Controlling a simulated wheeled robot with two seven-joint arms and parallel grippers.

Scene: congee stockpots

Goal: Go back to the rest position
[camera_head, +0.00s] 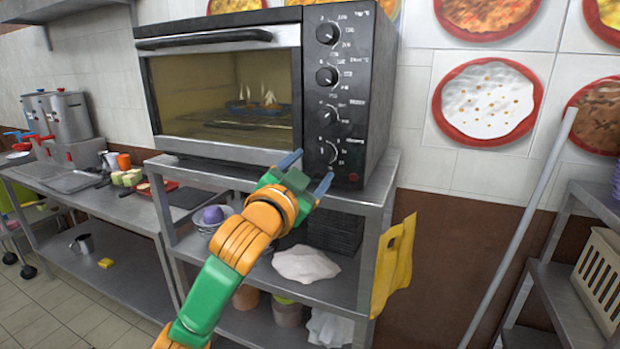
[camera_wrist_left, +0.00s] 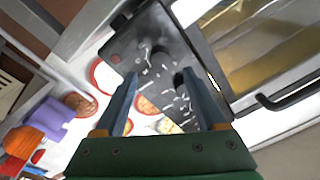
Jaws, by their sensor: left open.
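My left gripper (camera_head: 309,171) is raised in front of the lower right part of the black oven (camera_head: 366,90). Its two blue-grey fingers are apart with nothing between them. In the left wrist view the open fingers (camera_wrist_left: 163,103) point toward the oven's dark control panel (camera_wrist_left: 158,62) with its knobs and white markings. The oven door is shut, and its glass shows small objects inside. I cannot tell whether the gripper touches the oven. My right gripper is not in view.
The oven stands on a grey metal shelf unit (camera_head: 384,186) holding a white cloth (camera_head: 306,264), with a yellow bag (camera_head: 394,265) on its side. A counter at left bears stockpots (camera_head: 70,116). A pale pole (camera_head: 527,215) leans at right. Another rack stands far right.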

